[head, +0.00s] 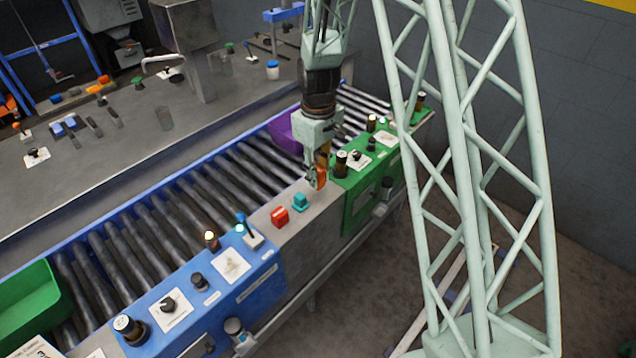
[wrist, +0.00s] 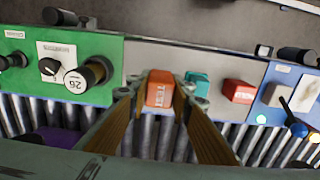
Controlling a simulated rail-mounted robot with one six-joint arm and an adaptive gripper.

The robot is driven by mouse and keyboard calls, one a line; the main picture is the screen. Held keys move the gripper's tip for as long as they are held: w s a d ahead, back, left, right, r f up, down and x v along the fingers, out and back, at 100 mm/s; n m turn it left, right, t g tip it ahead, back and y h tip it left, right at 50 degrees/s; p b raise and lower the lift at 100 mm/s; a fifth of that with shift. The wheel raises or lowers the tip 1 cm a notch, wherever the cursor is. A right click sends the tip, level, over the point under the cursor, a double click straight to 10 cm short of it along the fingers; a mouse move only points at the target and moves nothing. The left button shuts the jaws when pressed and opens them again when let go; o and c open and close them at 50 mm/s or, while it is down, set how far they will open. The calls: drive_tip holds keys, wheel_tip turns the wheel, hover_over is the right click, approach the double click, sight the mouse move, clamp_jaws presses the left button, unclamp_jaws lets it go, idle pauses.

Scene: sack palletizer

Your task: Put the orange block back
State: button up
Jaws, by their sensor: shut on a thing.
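The orange block (head: 320,177) is between the fingers of my gripper (head: 316,176), near the grey plate (head: 324,199) between the green and blue panels. In the wrist view the orange block (wrist: 160,89) has lettering on its face, and both fingertips of my gripper (wrist: 160,96) close on its sides. I cannot tell whether its underside touches the plate. A teal block (head: 300,202) and a red block (head: 280,216) sit on the plate, left of my gripper. In the wrist view the teal block (wrist: 197,82) and the red block (wrist: 238,91) are to the right.
A green control panel (head: 360,190) with knobs stands right of the plate, and a blue panel (head: 207,290) with knobs and a lever stands left. The roller conveyor (head: 190,215) runs behind, carrying a purple bin (head: 284,133) and a green bin (head: 30,298).

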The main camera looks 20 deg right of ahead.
idle(0.3)
drive_tip(key=shift+w, duration=0.25)
drive_tip(key=shift+w+d+f, duration=0.1)
drive_tip(key=shift+w+f, duration=0.1)
drive_tip(key=shift+f, duration=0.05)
drive_tip(key=shift+f+b, duration=0.45)
drive_tip(key=shift+f, duration=1.1)
drive_tip(key=shift+f, duration=0.15)
drive_tip(key=o, duration=0.8)
drive_tip(key=shift+o, duration=0.4)
drive_tip(key=shift+r, duration=0.2)
